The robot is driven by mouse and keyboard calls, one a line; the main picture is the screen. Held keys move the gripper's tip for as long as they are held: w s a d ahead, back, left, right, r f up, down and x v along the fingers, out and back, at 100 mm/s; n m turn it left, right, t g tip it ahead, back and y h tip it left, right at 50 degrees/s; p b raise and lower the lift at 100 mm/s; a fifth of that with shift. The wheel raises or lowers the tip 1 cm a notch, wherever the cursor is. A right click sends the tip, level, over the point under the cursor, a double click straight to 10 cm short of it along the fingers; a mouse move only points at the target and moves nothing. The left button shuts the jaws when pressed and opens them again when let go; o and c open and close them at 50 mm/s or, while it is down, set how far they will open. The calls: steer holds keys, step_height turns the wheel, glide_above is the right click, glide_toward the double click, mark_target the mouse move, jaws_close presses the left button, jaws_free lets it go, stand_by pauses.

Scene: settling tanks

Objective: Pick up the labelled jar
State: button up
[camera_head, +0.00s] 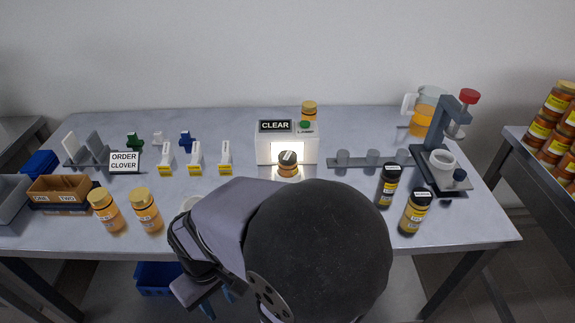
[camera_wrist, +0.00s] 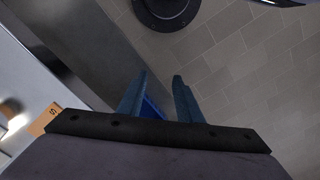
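Two dark jars with black lids and yellow labels stand at the right of the bench, one farther back (camera_head: 388,186) and one nearer the front edge (camera_head: 414,212). Two amber jars with gold lids and no clear label stand at the left, the outer one (camera_head: 106,212) and the inner one (camera_head: 147,211). I cannot tell which is the task's jar. My gripper (camera_head: 216,303) hangs at the bench's front edge, apart from all jars. In the wrist view its fingers (camera_wrist: 160,78) are open and empty.
The lamp box (camera_head: 267,147) reads CLEAR, with a gold-lidded jar (camera_head: 309,109) behind it. A card (camera_head: 124,161) reads ORDER CLOVER beside brown bins (camera_head: 62,190). A grey press (camera_head: 440,145) stands at right. My arm hides the bench's front middle.

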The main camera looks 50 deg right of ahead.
steer(key=o, duration=0.4)
steer(key=shift+d, duration=0.1)
